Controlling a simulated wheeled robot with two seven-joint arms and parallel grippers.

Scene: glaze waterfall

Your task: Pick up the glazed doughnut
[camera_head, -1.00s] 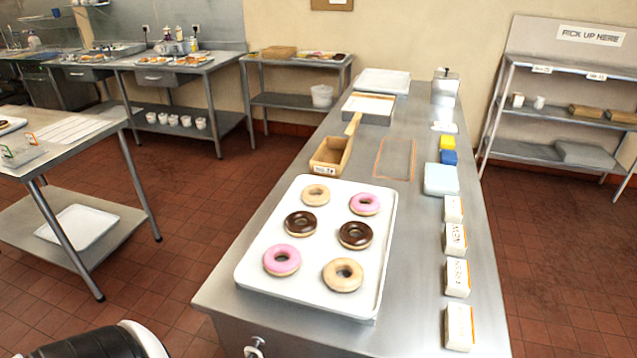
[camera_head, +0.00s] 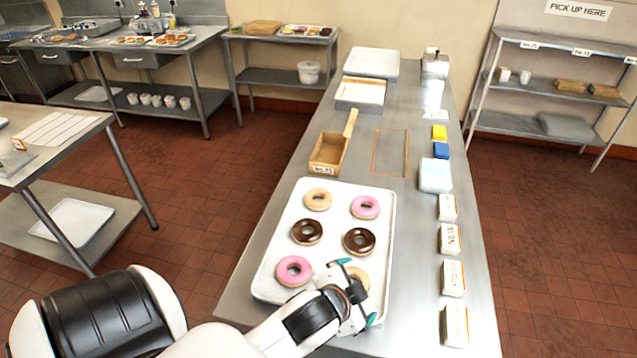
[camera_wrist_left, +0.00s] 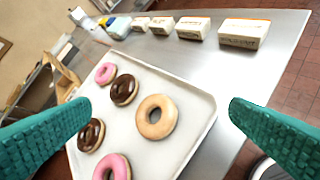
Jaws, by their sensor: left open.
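A plain tan glazed doughnut (camera_head: 359,271) lies at the near right of the white tray (camera_head: 336,222), partly hidden by my left gripper (camera_head: 358,291). My left gripper is open and empty, with its teal fingertips around or above that doughnut; the exact height is unclear. In the left wrist view, the doughnut (camera_wrist_left: 168,118) lies between the spread fingers (camera_wrist_left: 160,105) but farther off, on the tray. A second plain doughnut (camera_head: 318,192) lies at the tray's far left. My right gripper is not in view.
Chocolate doughnuts (camera_head: 306,222) and pink doughnuts (camera_head: 365,198) share the tray; one pink doughnut (camera_head: 283,270) is close left of my gripper. White boxes (camera_head: 453,278) line the counter's right edge. A wooden box (camera_head: 325,160) stands behind the tray. Counter between tray and boxes is clear.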

